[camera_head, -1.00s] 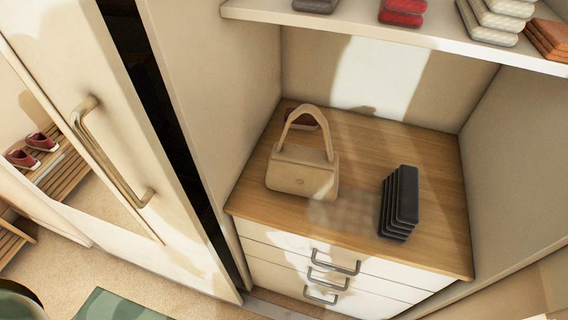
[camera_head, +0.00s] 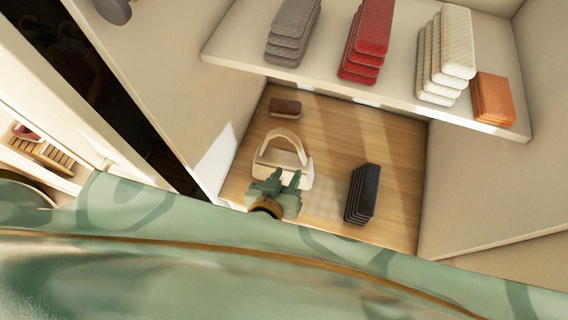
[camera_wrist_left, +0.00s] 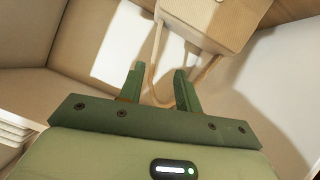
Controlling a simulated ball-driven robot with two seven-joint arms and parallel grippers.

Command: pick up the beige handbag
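The beige handbag (camera_head: 297,172) stands on the wooden counter, its handle (camera_head: 281,135) arched up. In the left wrist view the bag (camera_wrist_left: 212,18) is at the top, with its handle loop (camera_wrist_left: 154,72) reaching down to my fingers. My left gripper (camera_head: 278,178) is just in front of the bag in the head view and hides part of its lower front. In the wrist view its fingers (camera_wrist_left: 158,88) are apart. The loop's bend shows between them and one strand passes behind the right finger; I cannot tell if they touch. My right gripper is not in view.
A stack of black items (camera_head: 361,194) stands right of the bag, and a dark red item (camera_head: 285,107) lies behind it. A shelf (camera_head: 225,48) above holds grey, red, white and orange stacks. Side walls enclose the counter. My own green body fills the bottom.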

